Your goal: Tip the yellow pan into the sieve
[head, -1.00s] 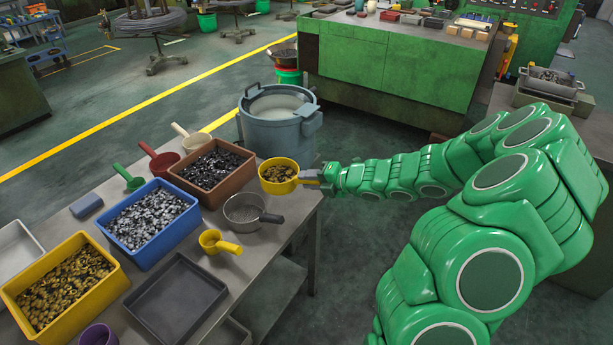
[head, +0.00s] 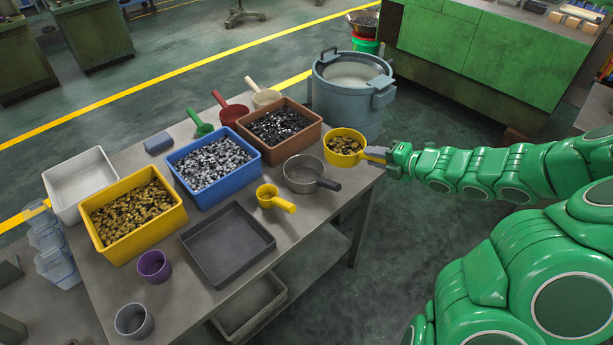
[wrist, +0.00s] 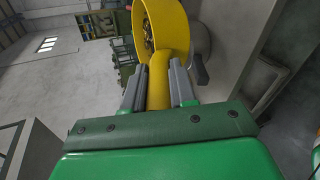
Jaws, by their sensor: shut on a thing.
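The yellow pan (head: 345,158) holds brass-coloured pieces and looks about level in the head view. My gripper (head: 377,154) is shut on the pan's handle, with the pan by the table's right edge. In the wrist view the yellow pan (wrist: 165,15) is ahead of my gripper (wrist: 160,85), its handle between the fingers. The sieve (head: 304,174), a round grey metal vessel with a dark handle, is on the table, left of and nearer than the pan. It looks empty. It shows partly behind the pan in the wrist view (wrist: 203,38).
A brown box (head: 283,152) of dark pieces stands left of the pan. A small yellow scoop (head: 270,196), a blue box (head: 199,199), a yellow box (head: 130,249) and an empty dark tray (head: 232,247) share the table. A large grey-blue pot (head: 345,107) stands behind.

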